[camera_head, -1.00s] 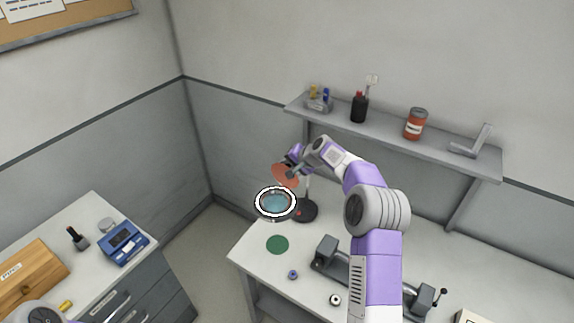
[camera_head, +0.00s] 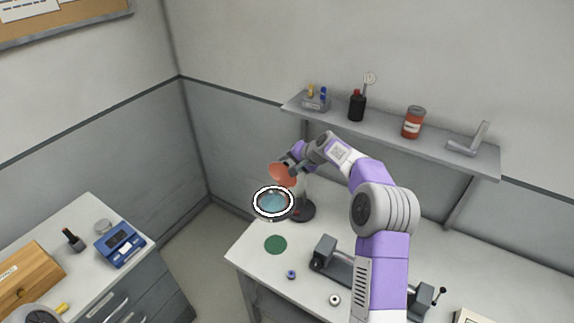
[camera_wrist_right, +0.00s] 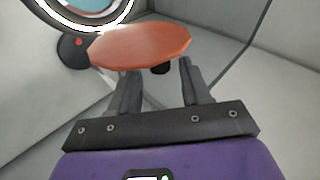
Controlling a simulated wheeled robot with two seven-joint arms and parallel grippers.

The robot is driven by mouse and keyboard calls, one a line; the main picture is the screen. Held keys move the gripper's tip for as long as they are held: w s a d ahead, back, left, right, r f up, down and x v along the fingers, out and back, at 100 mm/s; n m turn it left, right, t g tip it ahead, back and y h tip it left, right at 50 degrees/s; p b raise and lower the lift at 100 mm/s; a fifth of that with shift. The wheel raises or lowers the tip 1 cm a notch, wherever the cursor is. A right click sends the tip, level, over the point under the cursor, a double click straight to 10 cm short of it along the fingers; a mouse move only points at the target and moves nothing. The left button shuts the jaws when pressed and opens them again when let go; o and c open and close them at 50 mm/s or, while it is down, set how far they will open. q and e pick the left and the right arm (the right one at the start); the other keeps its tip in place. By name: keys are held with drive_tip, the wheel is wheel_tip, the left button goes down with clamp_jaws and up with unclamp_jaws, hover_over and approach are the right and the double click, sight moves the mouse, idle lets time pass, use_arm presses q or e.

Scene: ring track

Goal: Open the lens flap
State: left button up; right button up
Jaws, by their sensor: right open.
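The lens flap is an orange-red disc (camera_head: 283,175), raised and tilted above the white-ringed magnifier lens (camera_head: 260,213), which leaves the bluish glass in view. In the right wrist view the flap (camera_wrist_right: 140,43) lies just beyond the fingertips, with a dark tab (camera_wrist_right: 161,69) on its near edge. The lens ring (camera_wrist_right: 118,22) shows behind it. My right gripper (camera_head: 289,166) is open at the flap's upper edge. Its fingers (camera_wrist_right: 158,78) stand apart near the tab; whether they touch it I cannot tell.
The lamp's dark round base (camera_head: 304,211) stands on the white bench (camera_head: 244,256). A green disc (camera_head: 276,244), a small blue ring (camera_head: 291,274) and a grey fixture (camera_head: 325,250) lie nearby. A shelf (camera_head: 385,128) with bottles and a can runs above, behind my right arm.

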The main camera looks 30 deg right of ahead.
use_arm(q)
drive_tip(key=shift+f+b, duration=0.3)
drive_tip(key=shift+f, duration=0.1)
use_arm(e)
drive_tip(key=v, duration=0.5)
drive_tip(key=shift+f, duration=0.1)
